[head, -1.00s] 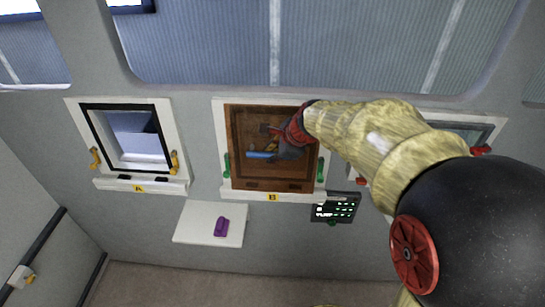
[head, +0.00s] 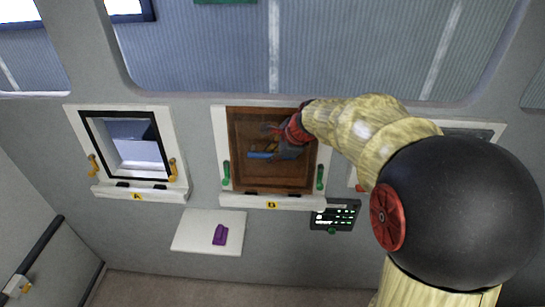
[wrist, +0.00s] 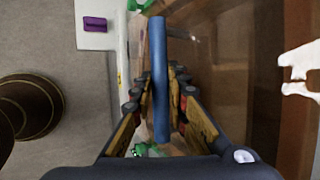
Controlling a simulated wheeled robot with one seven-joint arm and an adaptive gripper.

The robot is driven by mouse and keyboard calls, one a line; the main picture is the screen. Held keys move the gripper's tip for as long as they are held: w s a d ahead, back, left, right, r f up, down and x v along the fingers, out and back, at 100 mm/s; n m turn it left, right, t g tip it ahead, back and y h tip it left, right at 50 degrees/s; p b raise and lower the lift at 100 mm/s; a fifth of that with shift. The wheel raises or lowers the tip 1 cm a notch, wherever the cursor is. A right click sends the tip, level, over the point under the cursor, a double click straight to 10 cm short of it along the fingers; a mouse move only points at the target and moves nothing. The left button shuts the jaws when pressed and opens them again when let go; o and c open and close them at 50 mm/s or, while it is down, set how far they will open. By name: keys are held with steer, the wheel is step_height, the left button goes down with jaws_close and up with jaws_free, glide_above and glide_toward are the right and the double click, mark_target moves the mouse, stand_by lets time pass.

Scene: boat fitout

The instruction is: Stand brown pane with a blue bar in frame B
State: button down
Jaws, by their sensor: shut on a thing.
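The brown see-through pane (head: 245,130) stands upright at frame B (head: 219,135), covering its opening. Its blue bar (head: 258,155) is on its face. My gripper (head: 284,150) is shut on the blue bar, which also shows between the fingers in the wrist view (wrist: 160,50). The pane fills the right of the wrist view (wrist: 230,70). Its lower edge is close to the sill, by two dark clips. I cannot tell whether it rests fully in the frame. Green latches stand upright at the left (head: 225,175) and right (head: 320,176) of frame B.
Frame A (head: 180,150), with yellow latches, is open at the left. A white shelf (head: 195,240) holding a purple object (head: 220,235) sits below. A dark panel (head: 335,215) is at the lower right. My arm hides much of the right-hand frame.

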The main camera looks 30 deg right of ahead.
steer(key=shift+w+d+r, duration=0.1)
steer(key=shift+w+d, duration=0.05)
steer(key=shift+w, duration=0.1)
steer(key=shift+w+d+f+b, duration=0.1)
steer(key=shift+f+b, duration=0.75)
steer(key=shift+f, duration=0.45)
steer(key=c, duration=1.7)
jaws_free()
steer(key=shift+f, duration=0.1)
steer(key=shift+o, duration=0.2)
steer(key=shift+o, duration=0.2)
steer(key=shift+f, duration=0.2)
steer(key=o, duration=1.6)
steer(key=shift+r, duration=0.2)
